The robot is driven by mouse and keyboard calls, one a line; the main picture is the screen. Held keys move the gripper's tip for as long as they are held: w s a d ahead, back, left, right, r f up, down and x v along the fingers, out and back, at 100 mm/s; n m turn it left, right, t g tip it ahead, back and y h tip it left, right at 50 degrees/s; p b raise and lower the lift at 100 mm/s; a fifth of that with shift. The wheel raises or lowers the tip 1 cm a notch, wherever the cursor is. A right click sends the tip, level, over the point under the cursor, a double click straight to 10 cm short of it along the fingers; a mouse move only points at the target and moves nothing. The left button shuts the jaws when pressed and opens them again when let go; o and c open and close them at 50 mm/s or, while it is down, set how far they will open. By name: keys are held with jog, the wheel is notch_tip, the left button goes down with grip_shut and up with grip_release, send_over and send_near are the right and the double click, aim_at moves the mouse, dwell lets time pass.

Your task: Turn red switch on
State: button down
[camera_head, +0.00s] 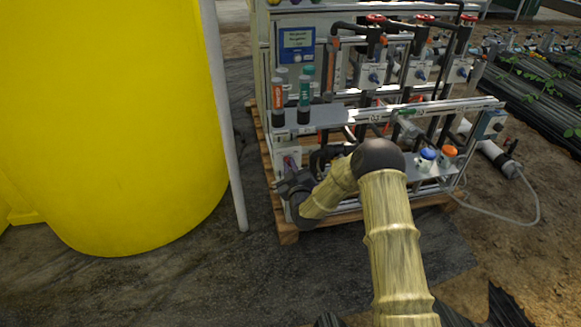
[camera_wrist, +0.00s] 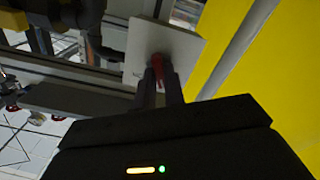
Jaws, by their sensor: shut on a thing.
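The red switch (camera_wrist: 159,68) sits on a pale square plate (camera_wrist: 185,48) in the wrist view. My gripper (camera_wrist: 163,76) is at the plate with its two dark fingers on either side of the red switch, shut on it. The fingers hide part of the switch, so its exact position cannot be told. In the head view my gripper (camera_head: 289,176) is at the lower left front corner of the skid (camera_head: 345,112), in front of the pale plate (camera_head: 288,158).
A large yellow tank (camera_head: 105,120) and a pale upright pole (camera_head: 224,120) stand left of the skid. The skid rests on a wooden pallet (camera_head: 288,233). Blue and orange-capped parts (camera_head: 438,156) are on the right. Dark ground in front is clear.

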jog(key=shift+d+f+m+p, duration=0.1)
jog(key=shift+m+p, duration=0.95)
jog(key=shift+m, duration=6.35)
jog(key=c, duration=1.5)
grip_release()
